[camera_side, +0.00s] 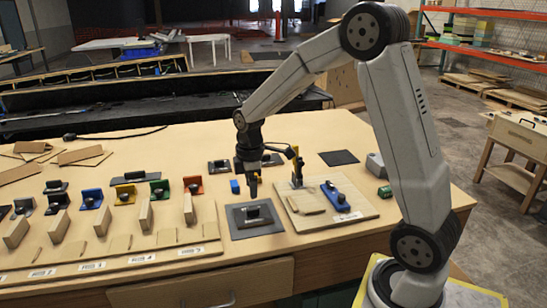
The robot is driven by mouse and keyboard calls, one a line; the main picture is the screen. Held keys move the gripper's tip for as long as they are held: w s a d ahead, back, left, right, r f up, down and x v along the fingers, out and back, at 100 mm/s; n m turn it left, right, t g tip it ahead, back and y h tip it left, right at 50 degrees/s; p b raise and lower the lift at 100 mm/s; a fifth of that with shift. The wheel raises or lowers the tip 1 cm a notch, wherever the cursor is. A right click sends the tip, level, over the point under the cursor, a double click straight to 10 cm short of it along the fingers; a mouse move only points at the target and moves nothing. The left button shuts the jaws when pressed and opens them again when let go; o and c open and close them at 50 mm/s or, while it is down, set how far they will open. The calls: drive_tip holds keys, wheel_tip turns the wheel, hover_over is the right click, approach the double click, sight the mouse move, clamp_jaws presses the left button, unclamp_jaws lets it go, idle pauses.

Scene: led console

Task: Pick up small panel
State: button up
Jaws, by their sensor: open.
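A dark grey square panel (236,222) with a black raised handle (254,212) on its middle lies flat on the wooden table, right of the row of parts. My gripper (253,188) points down just above this handle, apart from it as far as I can see. It is open, with nothing visible between its fingers. Two smaller dark plates with knobs lie behind, one left of my gripper (219,167) and one partly behind it (272,160). A plain dark plate (339,158) lies to the right. I cannot tell for certain which is the small panel.
A wooden board (362,209) with a blue part (335,197) and an upright yellow-and-black fixture (297,167) stands close right of my gripper. A small blue block (235,187) is close left. Several coloured brackets and wooden blocks fill the left. The table's front edge is nearby.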

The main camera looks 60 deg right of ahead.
sight(253, 208)
drive_tip(key=shift+w+d, duration=0.1)
drive_tip(key=shift+d, duration=0.05)
drive_tip(key=shift+f, duration=1.3)
drive_tip(key=shift+w+d+f, duration=0.1)
drive_tip(key=shift+d+f, duration=0.05)
drive_tip(key=shift+f, duration=2.45)
clamp_jaws()
